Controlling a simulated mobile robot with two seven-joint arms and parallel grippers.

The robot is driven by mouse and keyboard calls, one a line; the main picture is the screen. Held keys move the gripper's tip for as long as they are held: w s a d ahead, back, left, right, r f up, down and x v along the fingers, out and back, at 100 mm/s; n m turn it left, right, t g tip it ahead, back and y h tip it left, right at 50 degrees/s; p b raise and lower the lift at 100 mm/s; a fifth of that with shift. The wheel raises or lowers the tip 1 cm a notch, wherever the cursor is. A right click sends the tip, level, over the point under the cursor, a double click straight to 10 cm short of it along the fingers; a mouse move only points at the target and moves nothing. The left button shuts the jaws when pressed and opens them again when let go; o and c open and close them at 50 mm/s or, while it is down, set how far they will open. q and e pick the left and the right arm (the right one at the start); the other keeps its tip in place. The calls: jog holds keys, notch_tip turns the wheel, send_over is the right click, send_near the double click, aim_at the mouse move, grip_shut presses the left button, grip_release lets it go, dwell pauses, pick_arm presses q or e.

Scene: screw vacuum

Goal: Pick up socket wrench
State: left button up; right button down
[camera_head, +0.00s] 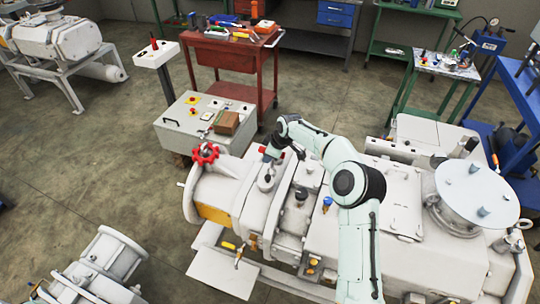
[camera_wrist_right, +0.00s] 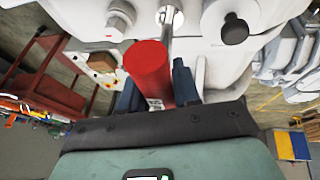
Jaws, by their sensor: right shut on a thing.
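My right gripper (camera_head: 272,156) is over the left part of the large pale vacuum pump (camera_head: 330,235). In the right wrist view its dark fingers (camera_wrist_right: 158,92) stand on both sides of a red cylindrical handle (camera_wrist_right: 150,66), and the jaws are shut on it. A shiny metal shaft (camera_wrist_right: 168,22) shows beyond the handle and runs toward a round fitting on the pump. I take the handle and shaft to be the socket wrench; where they join is hidden. In the head view the red handle shows small beside the gripper. My left gripper is not in view.
A red handwheel (camera_head: 205,154) stands just left of the gripper. A grey control box (camera_head: 190,135) and a red tool cart (camera_head: 235,60) stand behind. A round white flange plate (camera_head: 477,193) rises at the right.

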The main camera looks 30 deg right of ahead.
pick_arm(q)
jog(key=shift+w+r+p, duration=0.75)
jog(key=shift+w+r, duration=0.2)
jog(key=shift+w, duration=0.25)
pick_arm(e)
notch_tip(320, 180, up, 20)
jog(key=shift+f, duration=0.15)
